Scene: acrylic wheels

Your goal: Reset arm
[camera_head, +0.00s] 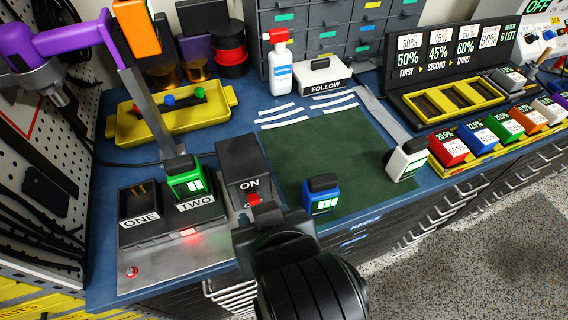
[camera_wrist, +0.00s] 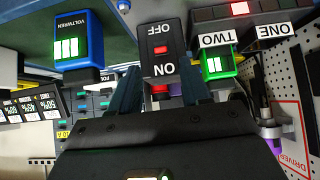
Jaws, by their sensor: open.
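My arm's black end (camera_head: 275,240) is low at the front of the bench, in front of the ON switch box (camera_head: 243,165). In the wrist view my gripper (camera_wrist: 160,88) is open and empty, with its two dark fingers apart. The switch box with its red rocker (camera_wrist: 160,50) appears upside down beyond the fingers. A green battery pack (camera_head: 185,178) sits in slot TWO of the dock (camera_head: 155,228); slot ONE is empty with bare prongs. A red light (camera_head: 188,232) glows below TWO. A blue pack (camera_head: 321,194) stands on the green mat (camera_head: 345,150), right of my gripper.
A white pack (camera_head: 408,160) stands at the mat's right edge. A yellow tray (camera_head: 170,115), a spray bottle (camera_head: 279,62) and a FOLLOW box (camera_head: 319,76) are behind. Several coloured packs line the right. A pegboard (camera_head: 60,120) bounds the left. The mat's middle is clear.

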